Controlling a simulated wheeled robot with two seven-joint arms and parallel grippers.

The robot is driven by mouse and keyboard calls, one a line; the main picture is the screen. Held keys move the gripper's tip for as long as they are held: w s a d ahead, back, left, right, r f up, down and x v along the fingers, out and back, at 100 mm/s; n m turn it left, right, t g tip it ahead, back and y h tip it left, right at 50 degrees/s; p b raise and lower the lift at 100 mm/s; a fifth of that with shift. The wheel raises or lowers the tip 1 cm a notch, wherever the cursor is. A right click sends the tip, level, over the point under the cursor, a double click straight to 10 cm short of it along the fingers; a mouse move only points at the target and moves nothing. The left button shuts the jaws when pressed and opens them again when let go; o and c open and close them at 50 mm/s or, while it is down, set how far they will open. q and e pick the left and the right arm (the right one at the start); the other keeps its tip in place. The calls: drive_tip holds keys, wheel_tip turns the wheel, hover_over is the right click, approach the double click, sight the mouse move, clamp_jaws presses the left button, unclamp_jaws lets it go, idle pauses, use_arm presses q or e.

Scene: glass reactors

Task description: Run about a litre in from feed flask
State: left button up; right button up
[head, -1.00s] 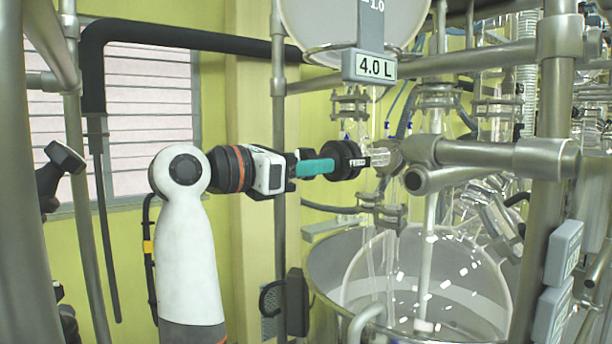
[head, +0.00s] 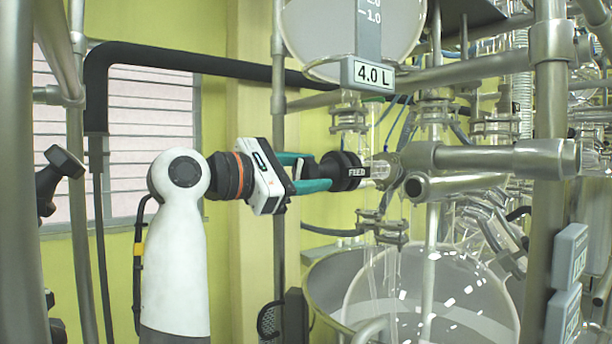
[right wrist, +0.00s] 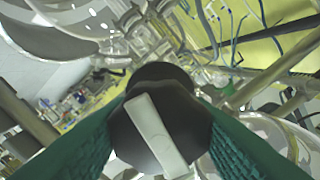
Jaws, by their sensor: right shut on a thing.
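The feed flask (head: 345,28) hangs at the top of the head view, a round glass vessel with a scale strip and a plate reading 4.0 L (head: 373,75). Below it is a black valve knob (head: 342,171) with a FEED label, on a glass valve body (head: 383,170). My right gripper (head: 325,171) is shut on the knob, with a teal finger on either side. The right wrist view shows the black knob (right wrist: 178,95) with a pale bar across its face, between the teal fingers. The round glass reactor vessel (head: 425,290) is below. My left gripper is out of view.
Metal posts and a thick horizontal bar (head: 500,158) stand close to the right of the valve. A black pipe (head: 190,57) runs behind my arm. A metal bath (head: 325,275) surrounds the reactor vessel. Grey display boxes (head: 568,255) hang at the right.

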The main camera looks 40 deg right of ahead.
idle(0.4)
drive_tip(key=o, duration=1)
drive_tip(key=w+a+b, duration=0.1)
drive_tip(key=a+b, duration=0.1)
drive_tip(key=a, duration=1)
drive_tip(key=shift+w, duration=0.15)
